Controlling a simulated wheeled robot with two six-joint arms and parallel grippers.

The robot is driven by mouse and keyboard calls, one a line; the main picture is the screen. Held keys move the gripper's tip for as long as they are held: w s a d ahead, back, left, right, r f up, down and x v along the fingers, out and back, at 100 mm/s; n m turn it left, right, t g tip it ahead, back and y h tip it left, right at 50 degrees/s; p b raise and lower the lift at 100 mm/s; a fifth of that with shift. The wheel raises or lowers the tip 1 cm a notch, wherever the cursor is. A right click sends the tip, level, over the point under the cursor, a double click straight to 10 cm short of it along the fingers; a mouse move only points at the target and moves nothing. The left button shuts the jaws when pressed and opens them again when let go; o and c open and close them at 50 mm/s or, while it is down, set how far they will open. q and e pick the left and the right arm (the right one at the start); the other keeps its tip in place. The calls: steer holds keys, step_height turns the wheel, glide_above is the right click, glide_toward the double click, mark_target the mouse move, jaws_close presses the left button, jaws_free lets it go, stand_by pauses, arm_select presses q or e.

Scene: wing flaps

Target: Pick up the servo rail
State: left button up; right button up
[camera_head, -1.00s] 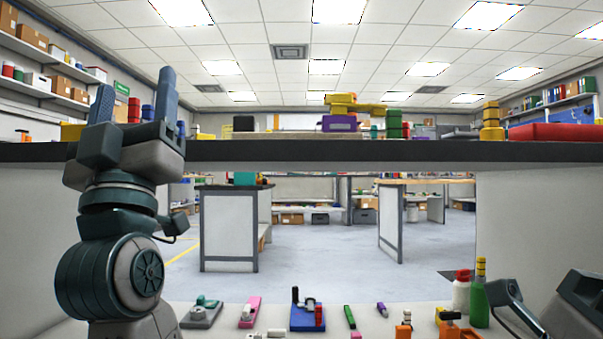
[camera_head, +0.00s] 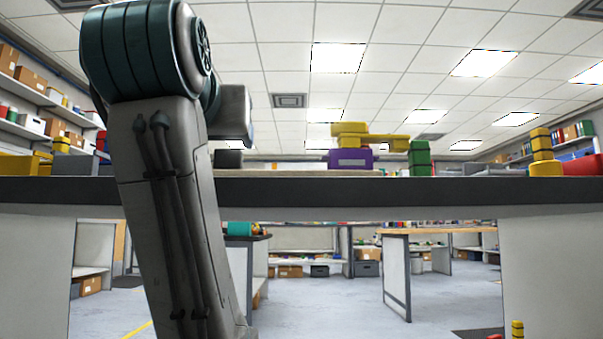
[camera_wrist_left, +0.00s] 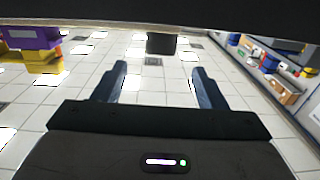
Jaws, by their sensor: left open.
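My left arm rises in front of the raised shelf in the head view and hides its own fingers there. In the left wrist view my left gripper (camera_wrist_left: 158,85) is open, with nothing between its two blue fingers. No thing can be picked out for certain as the servo rail. A dark block (camera_head: 229,158) stands on the shelf just behind my left wrist. A dark block (camera_wrist_left: 161,43) also shows beyond the fingers in the left wrist view, which is upside down. A long, low pale strip (camera_head: 300,172) lies on the shelf to the block's right. My right gripper is out of view.
The shelf's dark front edge (camera_head: 400,190) spans the view. On it stand a purple block (camera_head: 350,158) with yellow parts on top, a green stack (camera_head: 420,158) and a yellow stack (camera_head: 542,153). Bottle tops (camera_head: 517,329) show at the bottom right.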

mark_target(227, 151)
arm_select(q)
steer(key=w+p, duration=0.2)
steer(key=w, duration=0.1)
steer(key=shift+w+a+r, duration=0.1)
steer(key=shift+w, duration=0.3)
steer(key=w+p, duration=0.4)
steer(key=shift+w+a+r, duration=0.1)
steer(key=shift+r, duration=0.1)
steer(key=shift+w+f+p, duration=0.15)
steer(key=shift+w+p, duration=0.3)
steer(key=shift+p, duration=0.1)
steer(key=shift+w+f, duration=0.1)
steer(key=c, duration=1.2)
